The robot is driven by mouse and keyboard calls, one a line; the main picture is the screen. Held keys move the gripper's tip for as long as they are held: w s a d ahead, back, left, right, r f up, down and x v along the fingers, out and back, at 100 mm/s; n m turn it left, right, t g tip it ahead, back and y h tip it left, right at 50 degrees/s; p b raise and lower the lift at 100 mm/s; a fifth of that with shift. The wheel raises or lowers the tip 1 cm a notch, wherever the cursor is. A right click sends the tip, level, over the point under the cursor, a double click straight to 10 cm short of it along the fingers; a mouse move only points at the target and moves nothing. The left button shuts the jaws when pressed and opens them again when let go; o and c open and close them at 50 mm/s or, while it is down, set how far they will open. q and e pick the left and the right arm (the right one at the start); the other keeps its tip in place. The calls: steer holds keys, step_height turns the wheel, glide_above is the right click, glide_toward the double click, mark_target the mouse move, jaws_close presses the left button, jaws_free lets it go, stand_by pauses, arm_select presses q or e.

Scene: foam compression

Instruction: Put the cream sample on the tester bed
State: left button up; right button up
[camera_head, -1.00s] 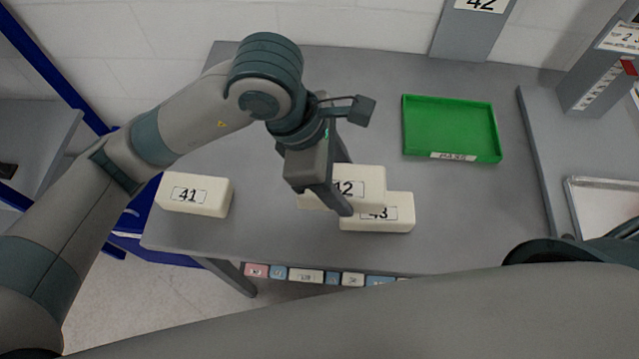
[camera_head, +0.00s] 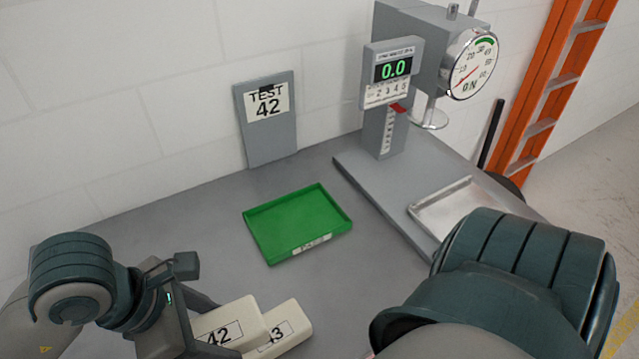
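A cream block labelled 42 (camera_head: 232,322) is at the lower left, with the fingers of my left gripper (camera_head: 203,322) on either side of its left end. The gripper looks shut on it. The block overlaps a second cream block labelled 43 (camera_head: 290,325) in the picture and looks slightly above it; any contact between them is unclear. The tester (camera_head: 384,130) stands at the back right, its display reading 0.0. Its silver bed (camera_head: 450,208) is bare where visible, with its near right part hidden by my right arm. My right gripper is out of view.
A green tray (camera_head: 298,222), empty, lies mid-table between the blocks and the tester. A grey sign reading TEST 42 (camera_head: 268,115) stands against the wall. My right arm fills the lower right. An orange ladder-like frame (camera_head: 545,95) stands beyond the tester.

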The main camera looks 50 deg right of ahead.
arm_select(q)
steer(key=w+a+f+m+g+y, duration=0.1)
steer(key=w+a+m, duration=0.2)
steer(key=a, duration=0.6)
steer(key=w+a+f+m+g+y, duration=0.1)
steer(key=w+a+m, duration=0.3)
steer(key=a, duration=0.6)
steer(key=w+a+m+g+y+b, duration=0.1)
steer(key=w+a+m, duration=0.3)
steer(key=a, duration=0.6)
steer(key=shift+w+a+f+m+y, duration=0.1)
steer(key=shift+f+m+y, duration=0.15)
steer(key=shift+m, duration=0.4)
steer(key=shift+w+f+m+y, duration=0.15)
steer(key=shift+m+y, duration=0.1)
steer(key=shift+m, duration=0.4)
steer(key=shift+a+r, duration=0.1)
steer(key=shift+a, duration=0.35)
